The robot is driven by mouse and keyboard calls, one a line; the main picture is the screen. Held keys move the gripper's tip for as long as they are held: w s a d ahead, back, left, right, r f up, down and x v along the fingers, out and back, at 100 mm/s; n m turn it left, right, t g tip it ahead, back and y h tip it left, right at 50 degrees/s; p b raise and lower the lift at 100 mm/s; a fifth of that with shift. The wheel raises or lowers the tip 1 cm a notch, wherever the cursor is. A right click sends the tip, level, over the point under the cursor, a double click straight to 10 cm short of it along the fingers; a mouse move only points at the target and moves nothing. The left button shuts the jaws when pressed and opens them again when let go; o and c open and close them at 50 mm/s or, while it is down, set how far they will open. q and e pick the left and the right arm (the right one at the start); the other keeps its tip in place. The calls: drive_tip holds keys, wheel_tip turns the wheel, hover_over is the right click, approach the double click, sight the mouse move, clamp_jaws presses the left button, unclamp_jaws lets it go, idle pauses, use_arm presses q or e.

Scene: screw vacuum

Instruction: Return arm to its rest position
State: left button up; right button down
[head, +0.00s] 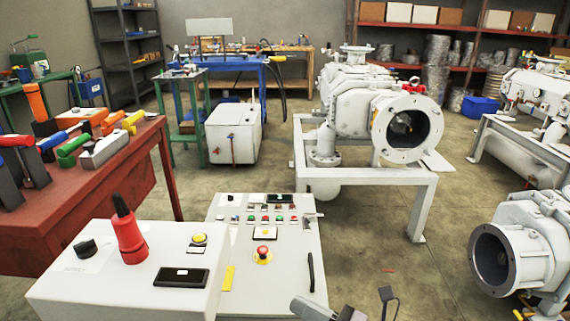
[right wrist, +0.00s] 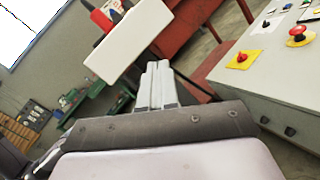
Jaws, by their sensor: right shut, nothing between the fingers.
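My right gripper (head: 300,304) shows at the bottom edge of the head view, in front of the grey control panel (head: 225,285), with its arm mostly cut off. In the right wrist view its two pale fingers (right wrist: 158,68) are together with nothing between them. It touches nothing that I can see. My left gripper is not in view.
A white control box (head: 60,290) with a red-handled knob (head: 130,240) stands left of the panel. The panel carries a red emergency button (head: 263,251). A red tool table (head: 30,240) is at left. White pumps (head: 365,110) stand beyond; floor between is clear.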

drive_tip(key=s+d+r+m+t+h+p, duration=0.25)
drive_tip(key=d+m+t+h+p, duration=0.5)
drive_tip(key=m, duration=1.45)
use_arm(q)
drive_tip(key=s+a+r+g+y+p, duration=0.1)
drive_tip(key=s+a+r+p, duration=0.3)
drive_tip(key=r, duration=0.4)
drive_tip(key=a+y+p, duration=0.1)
drive_tip(key=p, duration=0.1)
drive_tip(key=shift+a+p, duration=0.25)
drive_tip(key=shift+p, duration=0.15)
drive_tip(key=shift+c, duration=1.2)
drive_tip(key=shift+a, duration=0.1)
use_arm(e)
drive_tip(key=s+d+f+m+g+h, duration=0.2)
drive_tip(key=s+d+m+g+h, duration=0.1)
drive_tip(key=s+m, duration=0.3)
drive_tip(key=s+d+f+m+g+h, duration=0.2)
drive_tip(key=s+m, duration=0.5)
drive_tip(key=m, duration=0.4)
drive_tip(key=d+g+h, duration=0.1)
drive_tip(key=d+h, duration=0.1)
drive_tip(key=d, duration=0.1)
drive_tip(key=shift+d+f+g, duration=0.25)
drive_tip(key=shift+d+g, duration=0.1)
drive_tip(key=shift+d, duration=0.05)
